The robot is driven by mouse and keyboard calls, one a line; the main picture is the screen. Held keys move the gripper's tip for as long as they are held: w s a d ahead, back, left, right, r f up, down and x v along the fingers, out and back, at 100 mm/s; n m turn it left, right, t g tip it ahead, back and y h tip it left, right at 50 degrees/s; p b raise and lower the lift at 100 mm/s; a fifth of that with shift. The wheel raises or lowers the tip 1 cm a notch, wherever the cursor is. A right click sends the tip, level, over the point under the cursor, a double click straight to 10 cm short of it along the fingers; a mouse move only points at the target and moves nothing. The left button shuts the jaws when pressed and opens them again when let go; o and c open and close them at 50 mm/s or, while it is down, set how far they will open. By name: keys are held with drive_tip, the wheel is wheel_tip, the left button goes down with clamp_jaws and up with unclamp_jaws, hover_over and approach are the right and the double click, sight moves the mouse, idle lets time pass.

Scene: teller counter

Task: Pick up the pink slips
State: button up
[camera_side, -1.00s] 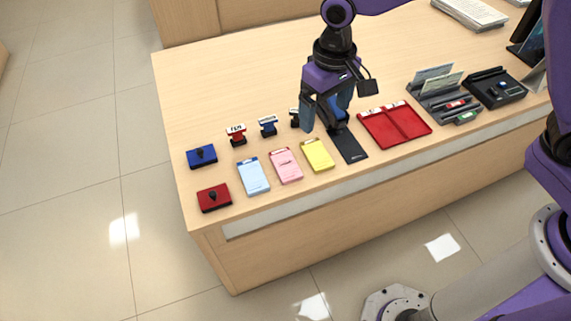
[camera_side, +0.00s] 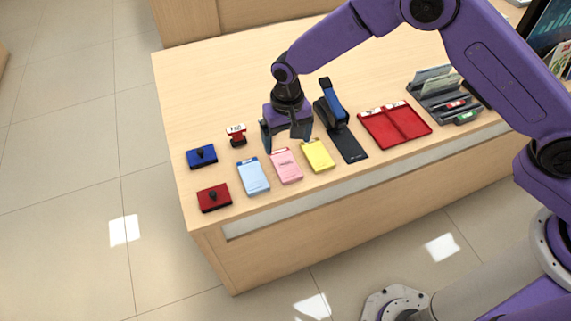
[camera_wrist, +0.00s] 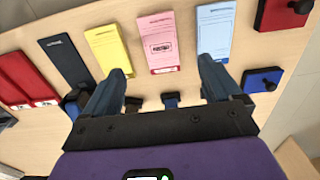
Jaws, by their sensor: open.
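The pink slips (camera_side: 286,166) lie as a flat pad on the counter, between a light blue pad (camera_side: 252,176) on the left and a yellow pad (camera_side: 318,155) on the right. In the wrist view the pink slips (camera_wrist: 158,42) lie ahead of the gap between my fingers, with dark print on them. My gripper (camera_side: 286,146) is open and empty, just behind the pink slips in the side view. In the wrist view my gripper's fingers (camera_wrist: 163,75) stand wide apart. I cannot tell its exact height above the counter.
A stapler (camera_side: 332,105) stands by a black mat (camera_side: 350,146), right of the yellow pad. A red tray (camera_side: 395,125) lies farther right. A red-handled stamp (camera_side: 236,134), blue pad box (camera_side: 201,156) and red pad box (camera_side: 214,198) are at left. Several stamps sit beneath my gripper.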

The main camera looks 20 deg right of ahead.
sight(287, 167)
drive_tip(key=shift+s+f, duration=0.2)
drive_tip(key=shift+f, duration=4.6)
drive_tip(key=c, duration=1.2)
